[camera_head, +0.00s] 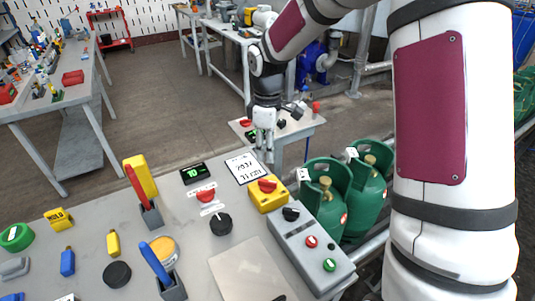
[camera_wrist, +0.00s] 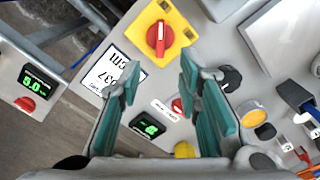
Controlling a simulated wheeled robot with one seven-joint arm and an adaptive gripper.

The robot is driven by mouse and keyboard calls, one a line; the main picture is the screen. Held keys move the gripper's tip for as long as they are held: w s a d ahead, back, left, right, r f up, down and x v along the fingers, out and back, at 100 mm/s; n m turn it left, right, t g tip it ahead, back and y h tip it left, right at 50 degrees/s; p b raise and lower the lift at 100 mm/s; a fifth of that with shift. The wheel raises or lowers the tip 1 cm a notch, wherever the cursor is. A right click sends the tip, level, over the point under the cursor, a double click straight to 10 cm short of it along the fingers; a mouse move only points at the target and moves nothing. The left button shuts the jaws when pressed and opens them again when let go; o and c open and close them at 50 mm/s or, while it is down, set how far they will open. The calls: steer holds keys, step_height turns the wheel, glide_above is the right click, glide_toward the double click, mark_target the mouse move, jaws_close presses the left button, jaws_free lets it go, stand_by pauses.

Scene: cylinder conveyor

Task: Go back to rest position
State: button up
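My gripper (camera_head: 264,150) hangs, fingers down, above the far edge of the grey control table (camera_head: 95,225). In the wrist view my gripper (camera_wrist: 160,70) has its two teal-padded fingers spread wide, with nothing between them. The red rotary switch on a yellow base (camera_head: 267,193) lies just in front of it; this switch (camera_wrist: 160,38) also shows beyond the fingertips in the wrist view. The white label (camera_head: 243,168) and black display with green digits (camera_head: 195,173) are nearby. My gripper appears apart from all of them.
Green gas cylinders (camera_head: 325,196) stand at the right beside a grey button box (camera_head: 310,250). A smaller panel table (camera_head: 300,130) stands behind my gripper. Open floor lies at the left.

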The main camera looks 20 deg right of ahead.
steer(key=shift+r, duration=0.1)
stand_by(0.3)
steer(key=s+r+m+t+h, duration=0.1)
steer(key=s+r+m+t, duration=0.2)
steer(key=s+r+m, duration=1)
steer(key=s+r+n+t, duration=0.1)
steer(key=s+r, duration=0.2)
steer(key=s, duration=1.2)
steer(key=shift+s+d+n+t+y, duration=0.15)
steer(key=shift+s+n+t+y, duration=0.15)
steer(key=shift+s+y, duration=0.1)
steer(key=shift+r, duration=0.1)
